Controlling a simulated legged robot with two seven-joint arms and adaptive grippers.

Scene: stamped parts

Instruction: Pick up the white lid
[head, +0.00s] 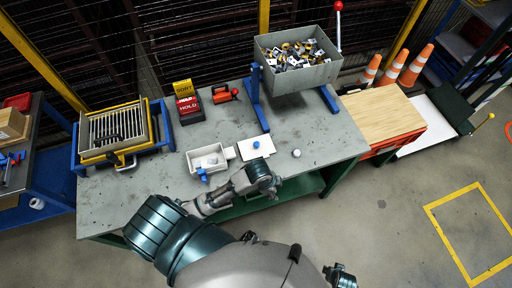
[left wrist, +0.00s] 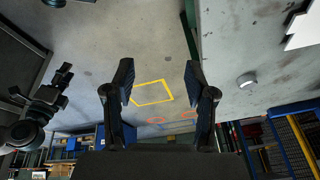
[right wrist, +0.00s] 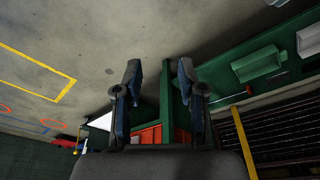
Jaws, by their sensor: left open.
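The white lid (head: 256,148) is a flat white plate with a blue knob, lying on the grey workbench (head: 330,140). It lies just right of an open white box (head: 207,160). Part of a white plate, apparently the lid, shows at the top right of the left wrist view (left wrist: 302,30). My left gripper (head: 268,186) is near the bench's front edge, in front of the lid and apart from it. In the left wrist view its fingers (left wrist: 160,75) are spread and empty. My right gripper (head: 342,277) is low at the bottom, its fingers (right wrist: 159,70) apart and empty.
A small round white piece (head: 296,153) sits right of the lid. A blue item (head: 202,175) is at the box's front. A grey bin of parts (head: 300,70) stands behind on a blue stand. A yellow-framed rack (head: 117,132) is at the left. The bench's right front is clear.

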